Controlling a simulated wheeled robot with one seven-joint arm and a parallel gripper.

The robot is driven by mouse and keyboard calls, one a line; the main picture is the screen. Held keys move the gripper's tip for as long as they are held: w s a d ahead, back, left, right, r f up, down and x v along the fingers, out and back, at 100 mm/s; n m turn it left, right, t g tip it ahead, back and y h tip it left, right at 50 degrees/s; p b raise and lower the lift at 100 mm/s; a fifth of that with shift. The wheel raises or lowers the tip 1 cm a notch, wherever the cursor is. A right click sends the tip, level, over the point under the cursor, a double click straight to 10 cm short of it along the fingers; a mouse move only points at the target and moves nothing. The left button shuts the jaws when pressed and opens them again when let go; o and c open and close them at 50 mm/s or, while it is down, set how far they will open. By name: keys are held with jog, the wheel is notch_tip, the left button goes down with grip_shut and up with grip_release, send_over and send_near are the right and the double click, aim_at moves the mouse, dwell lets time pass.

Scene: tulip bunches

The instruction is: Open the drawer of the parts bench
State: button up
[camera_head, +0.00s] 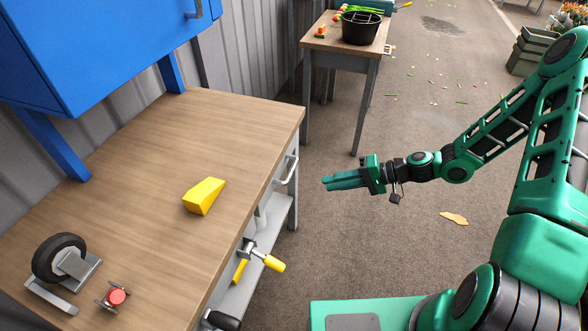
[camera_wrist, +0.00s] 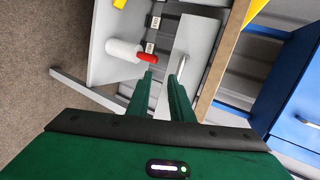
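The parts bench has a wooden top (camera_head: 150,150) and a grey frame. Its drawer has a pale grey front (camera_wrist: 197,40) just under the top's edge and looks shut. The bar handle (camera_head: 291,170) is on that front and also shows in the wrist view (camera_wrist: 181,66). My gripper (camera_head: 325,184) is in front of the drawer, a little right of the handle and apart from it in the head view. In the wrist view its two green fingers (camera_wrist: 160,76) are spread with nothing between them, and the handle appears just beyond the right fingertip.
A yellow wedge (camera_head: 204,196), a caster wheel (camera_head: 60,258) and a red-knobbed part (camera_head: 117,296) are on the top. A yellow-handled clamp (camera_head: 272,262) juts from the bench side. A blue cabinet (camera_head: 100,50) hangs above. Open floor (camera_head: 400,130) is to the right.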

aim_at(293, 167)
jog(key=w+a+t, duration=0.1)
jog(key=w+a, duration=0.1)
jog(key=a, duration=0.2)
jog(key=w+a+f+m+t+y, duration=0.1)
jog(key=w+a, duration=0.2)
jog(key=a, duration=0.1)
jog(key=w+a+m+t+y, duration=0.1)
jog(key=w+a, duration=0.1)
jog(key=a, duration=0.2)
jog(key=shift+w+a+f, duration=0.25)
jog(key=shift+a, duration=0.15)
jog(key=shift+c, duration=0.7)
